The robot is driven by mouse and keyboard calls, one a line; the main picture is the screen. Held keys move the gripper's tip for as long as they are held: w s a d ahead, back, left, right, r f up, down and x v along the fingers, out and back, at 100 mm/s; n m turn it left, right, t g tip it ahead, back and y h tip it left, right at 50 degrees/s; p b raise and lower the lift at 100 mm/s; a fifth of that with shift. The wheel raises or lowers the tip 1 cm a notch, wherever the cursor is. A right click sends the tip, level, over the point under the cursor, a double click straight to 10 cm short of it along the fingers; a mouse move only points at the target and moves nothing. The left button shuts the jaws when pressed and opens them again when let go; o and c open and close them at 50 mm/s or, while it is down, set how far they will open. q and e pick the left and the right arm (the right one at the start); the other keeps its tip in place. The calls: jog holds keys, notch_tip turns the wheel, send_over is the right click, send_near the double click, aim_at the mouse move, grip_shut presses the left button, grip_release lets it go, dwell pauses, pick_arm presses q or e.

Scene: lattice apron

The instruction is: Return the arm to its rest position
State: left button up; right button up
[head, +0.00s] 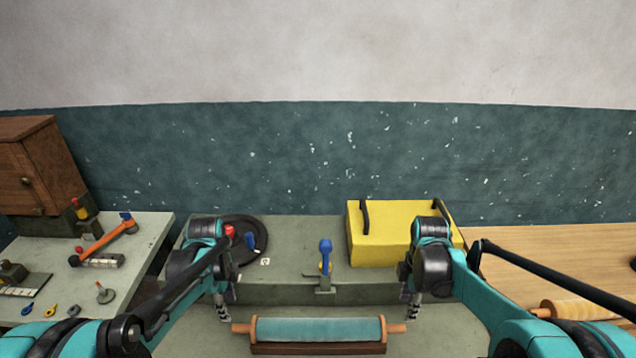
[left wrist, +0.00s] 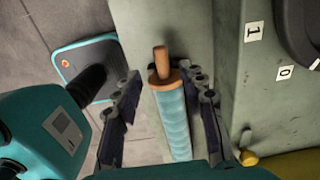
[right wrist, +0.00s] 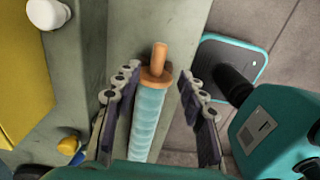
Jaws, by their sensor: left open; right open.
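My left gripper (head: 223,305) and my right gripper (head: 413,305) both point down in the head view. They are above the two ends of a teal roller (head: 320,330) with orange-brown handles. The roller lies level on a dark wooden cradle (head: 320,348) at the front of the grey bench. In the left wrist view, the open fingers (left wrist: 160,82) have the roller's handle end between them in the picture, with gaps visible. In the right wrist view, the open fingers (right wrist: 160,76) likewise frame the other end. I cannot tell their exact height above it.
A raised grey ledge (head: 300,294) behind the roller bears a yellow box (head: 378,238), a blue-handled lever (head: 326,262) and a black ring (head: 262,232). A tool-covered table (head: 150,232) stands left. A wooden table (head: 540,260) with a rolling pin (head: 590,310) stands right.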

pick_arm(q)
jog(key=s+d+r+n+t, duration=0.2)
jog(key=s+r+n+t, duration=0.1)
jog(key=s+n, duration=0.4)
jog(key=s+d+r+n+t, duration=0.3)
jog(key=s+n, duration=0.5)
jog(key=n, duration=0.3)
jog(key=shift+s+r+t, duration=0.3)
jog(key=shift+r+t, duration=0.25)
jog(key=shift+t, duration=0.05)
pick_arm(e)
jog(key=s+a+r+m+t, duration=0.2)
jog(key=s+r+m+t, duration=0.1)
jog(key=s+m, duration=0.4)
jog(key=s+a+r+m+t, duration=0.3)
jog(key=s+m, duration=0.5)
jog(key=m, duration=0.3)
jog(key=shift+s+r+t, duration=0.3)
jog(key=shift+r+t, duration=0.15)
jog(key=shift+t, duration=0.15)
pick_arm(q)
jog(key=shift+d, duration=0.1)
pick_arm(e)
jog(key=shift+a, duration=0.1)
